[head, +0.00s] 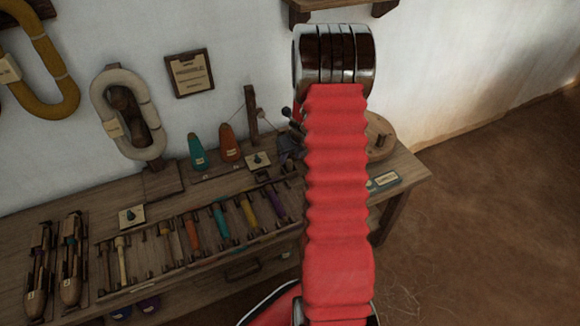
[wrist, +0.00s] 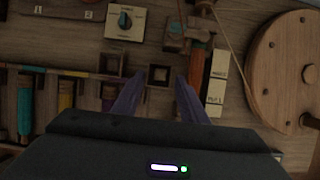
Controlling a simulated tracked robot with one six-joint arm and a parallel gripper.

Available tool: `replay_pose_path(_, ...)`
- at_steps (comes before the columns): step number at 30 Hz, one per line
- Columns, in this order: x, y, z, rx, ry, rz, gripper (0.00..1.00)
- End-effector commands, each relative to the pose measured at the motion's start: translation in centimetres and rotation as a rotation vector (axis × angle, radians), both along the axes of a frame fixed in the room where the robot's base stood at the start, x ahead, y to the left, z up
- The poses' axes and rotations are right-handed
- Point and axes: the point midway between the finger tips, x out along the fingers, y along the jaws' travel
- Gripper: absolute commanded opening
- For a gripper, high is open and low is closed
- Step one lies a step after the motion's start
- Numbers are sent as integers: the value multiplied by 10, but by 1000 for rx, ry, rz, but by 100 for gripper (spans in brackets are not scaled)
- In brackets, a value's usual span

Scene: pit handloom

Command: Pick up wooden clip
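My gripper (wrist: 159,80) is open, its two purple fingers spread apart and pointing at the bench in the wrist view. A small square wooden piece with a dark frame (wrist: 159,74) shows between the fingertips; nothing is visibly gripped. Another square wooden holder (wrist: 111,64) lies just left of it, and a brown wooden block (wrist: 176,32) stands above. I cannot tell for sure which of these is the wooden clip. In the head view my gripper (head: 288,146) is a dark shape over the bench, partly hidden behind my red arm.
The wooden bench (head: 40,236) runs along the wall. A round wooden wheel (wrist: 285,65) stands right of my gripper, a dial box (wrist: 124,22) to the upper left, and a labelled card (wrist: 217,75) by the right finger. Several coloured bobbins lie in a rack (head: 178,263). Open floor (head: 480,220) lies right.

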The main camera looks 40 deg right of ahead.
Motion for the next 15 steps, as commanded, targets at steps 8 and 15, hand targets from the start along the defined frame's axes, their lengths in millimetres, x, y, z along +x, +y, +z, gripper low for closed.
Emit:
replay_pose_path(8, 1, 0, -2, 0, 0, 0, 39)
replay_pose_path(15, 2, -1, -9, 2, 1, -1, 39)
